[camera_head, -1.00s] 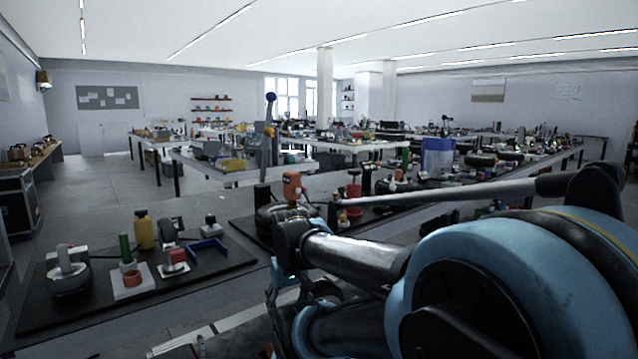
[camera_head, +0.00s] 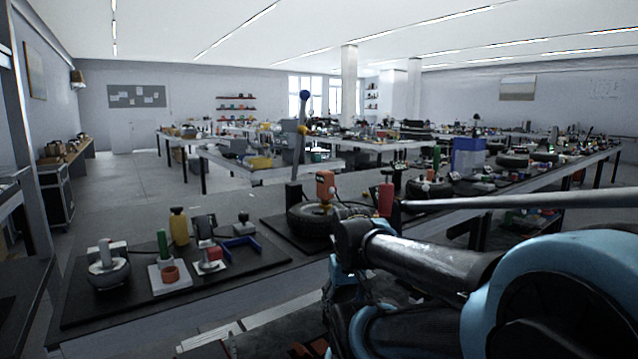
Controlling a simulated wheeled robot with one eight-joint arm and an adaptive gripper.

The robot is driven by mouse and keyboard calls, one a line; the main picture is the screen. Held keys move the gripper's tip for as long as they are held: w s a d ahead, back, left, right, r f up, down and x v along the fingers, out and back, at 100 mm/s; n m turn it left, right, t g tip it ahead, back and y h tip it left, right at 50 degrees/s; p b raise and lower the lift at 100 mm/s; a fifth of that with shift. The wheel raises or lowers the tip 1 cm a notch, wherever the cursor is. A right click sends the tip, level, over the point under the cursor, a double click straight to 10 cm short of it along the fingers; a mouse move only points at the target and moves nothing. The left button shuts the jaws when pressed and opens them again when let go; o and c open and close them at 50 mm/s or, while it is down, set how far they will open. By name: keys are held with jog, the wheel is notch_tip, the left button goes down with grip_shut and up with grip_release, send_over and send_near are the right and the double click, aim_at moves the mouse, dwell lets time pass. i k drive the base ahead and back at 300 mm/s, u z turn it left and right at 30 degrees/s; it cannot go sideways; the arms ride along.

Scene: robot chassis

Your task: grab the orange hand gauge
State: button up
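The orange hand gauge (camera_head: 325,186) stands upright over a black tyre (camera_head: 306,222) on the dark mat at the middle of the bench, with a dark hose beside it. My gripper (camera_head: 345,290) is at the lower middle, nearer to me than the gauge and lower in the picture, apart from it. Its fingers are small, dark and partly hidden by my arm's links, so I cannot tell whether they are open or shut. No held object is visible.
A left black mat (camera_head: 215,280) holds a yellow bottle (camera_head: 179,227), a blue bracket (camera_head: 241,244) and several small tools. A red cylinder (camera_head: 385,198) stands right of the gauge. A tall pole with a blue ball (camera_head: 304,95) rises behind it. Open floor lies beyond the bench at left.

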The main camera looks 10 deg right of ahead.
aim_at(324, 178)
jog(key=z, duration=1.45)
jog(key=k, duration=1.25)
jog(key=u, duration=0.65)
jog(key=i, duration=1)
jog(key=z, duration=0.1)
